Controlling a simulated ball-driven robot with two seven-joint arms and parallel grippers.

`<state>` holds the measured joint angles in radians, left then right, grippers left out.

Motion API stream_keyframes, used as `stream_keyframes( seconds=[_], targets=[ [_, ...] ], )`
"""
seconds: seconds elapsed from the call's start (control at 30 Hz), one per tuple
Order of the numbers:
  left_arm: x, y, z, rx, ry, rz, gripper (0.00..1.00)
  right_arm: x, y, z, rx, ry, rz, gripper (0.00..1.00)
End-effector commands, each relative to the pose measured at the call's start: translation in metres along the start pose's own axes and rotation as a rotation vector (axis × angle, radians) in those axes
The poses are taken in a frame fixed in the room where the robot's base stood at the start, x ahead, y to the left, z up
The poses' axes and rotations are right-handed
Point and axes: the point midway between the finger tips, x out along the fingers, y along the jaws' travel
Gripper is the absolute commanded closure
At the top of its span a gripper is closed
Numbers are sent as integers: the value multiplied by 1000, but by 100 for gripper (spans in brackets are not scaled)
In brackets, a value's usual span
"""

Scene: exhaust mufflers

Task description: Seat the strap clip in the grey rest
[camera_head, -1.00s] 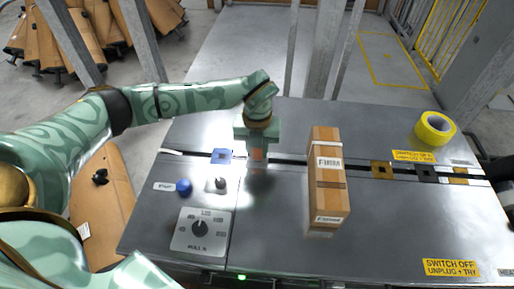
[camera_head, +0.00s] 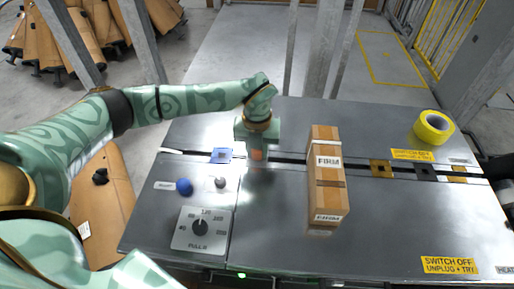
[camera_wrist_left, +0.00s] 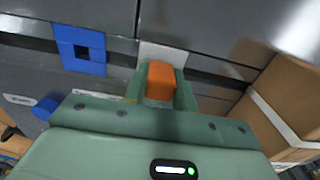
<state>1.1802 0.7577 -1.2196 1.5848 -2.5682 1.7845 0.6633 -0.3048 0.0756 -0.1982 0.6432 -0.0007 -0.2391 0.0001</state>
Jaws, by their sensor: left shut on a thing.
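My left gripper (camera_head: 257,152) hangs over the slot in the metal table, left of the cardboard box. It is shut on an orange block, the strap clip (camera_wrist_left: 160,81), whose end shows between the fingers. The clip also shows in the head view (camera_head: 257,155). In the wrist view a light grey plate (camera_wrist_left: 163,53) lies just beyond the clip, partly hidden by the gripper; it looks like the grey rest. I cannot tell whether the clip touches it. My right gripper is not in view.
A blue plate with a square hole (camera_head: 221,155) lies left of the gripper. The cardboard box (camera_head: 327,182) stands close on the right. Brown (camera_head: 381,169) and dark (camera_head: 425,173) plates lie along the slot. Yellow tape (camera_head: 434,127), a blue knob (camera_head: 184,187) and a dial (camera_head: 200,228) are farther off.

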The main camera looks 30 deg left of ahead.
Motion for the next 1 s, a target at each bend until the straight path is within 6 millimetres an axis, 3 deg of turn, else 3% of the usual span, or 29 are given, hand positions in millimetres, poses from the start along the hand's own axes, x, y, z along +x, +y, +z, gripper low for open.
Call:
stream_keyframes(
  seconds=[0.03, 0.1, 0.5, 1.0],
  targets=[
    [1, 0, 0, 0, 0, 0, 68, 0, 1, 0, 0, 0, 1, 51],
    [0, 0, 0, 0, 0, 0, 48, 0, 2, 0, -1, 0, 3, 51],
    [-1, 0, 0, 0, 0, 0, 48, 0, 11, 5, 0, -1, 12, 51],
    [-118, 0, 0, 1, -6, -3, 48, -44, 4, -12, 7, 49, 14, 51]
  ],
)
